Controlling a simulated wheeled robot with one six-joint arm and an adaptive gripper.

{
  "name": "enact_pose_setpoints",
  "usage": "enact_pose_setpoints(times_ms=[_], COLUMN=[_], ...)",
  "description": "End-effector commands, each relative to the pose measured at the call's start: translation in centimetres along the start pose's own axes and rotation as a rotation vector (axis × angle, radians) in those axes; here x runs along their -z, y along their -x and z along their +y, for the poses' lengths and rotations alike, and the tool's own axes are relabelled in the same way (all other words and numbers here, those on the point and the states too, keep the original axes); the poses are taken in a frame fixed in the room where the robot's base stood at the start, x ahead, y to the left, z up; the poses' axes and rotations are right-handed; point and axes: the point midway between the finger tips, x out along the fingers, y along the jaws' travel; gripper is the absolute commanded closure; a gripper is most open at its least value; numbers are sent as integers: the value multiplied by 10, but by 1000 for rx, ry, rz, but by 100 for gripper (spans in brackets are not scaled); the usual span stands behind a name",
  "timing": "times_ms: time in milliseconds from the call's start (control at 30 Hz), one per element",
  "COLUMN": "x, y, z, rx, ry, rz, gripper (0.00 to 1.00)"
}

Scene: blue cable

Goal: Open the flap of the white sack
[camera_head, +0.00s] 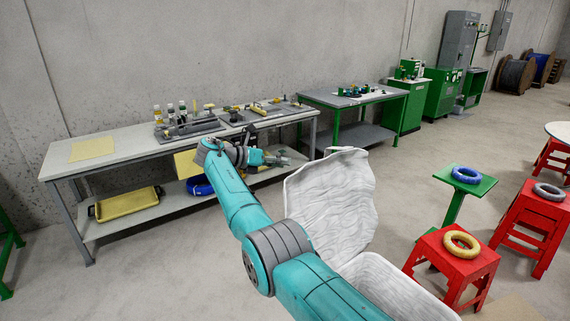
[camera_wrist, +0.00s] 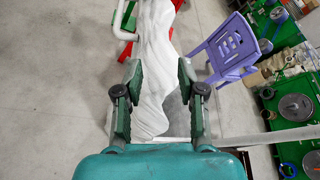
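The white sack (camera_head: 392,285) stands at the lower middle of the head view, partly hidden behind my arm. Its wrinkled white flap (camera_head: 335,195) stands up, raised away from the sack's mouth. My gripper (camera_head: 288,158) is at the upper left of the flap, beyond my arm's elbow. In the wrist view the two fingers of my gripper (camera_wrist: 160,75) are spread apart. The white flap (camera_wrist: 155,45) shows as a long strip between and beyond them. I cannot tell whether a finger touches it. Nothing is visibly held.
A grey workbench (camera_head: 120,150) with trays and bottles stands along the wall behind my gripper. Red stools (camera_head: 455,262) and a green stand (camera_head: 465,182) bearing cable coils are at right. A purple chair (camera_wrist: 228,45) shows in the wrist view. Floor between is clear.

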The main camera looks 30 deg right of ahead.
Motion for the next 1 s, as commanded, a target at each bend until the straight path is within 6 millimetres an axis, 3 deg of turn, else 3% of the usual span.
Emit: enact_pose_setpoints(times_ms=[700, 1000], x=[1, 1], y=[42, 45], z=[4, 5], rx=[1, 1], ry=[1, 1], rz=[1, 1], gripper=[61, 61])
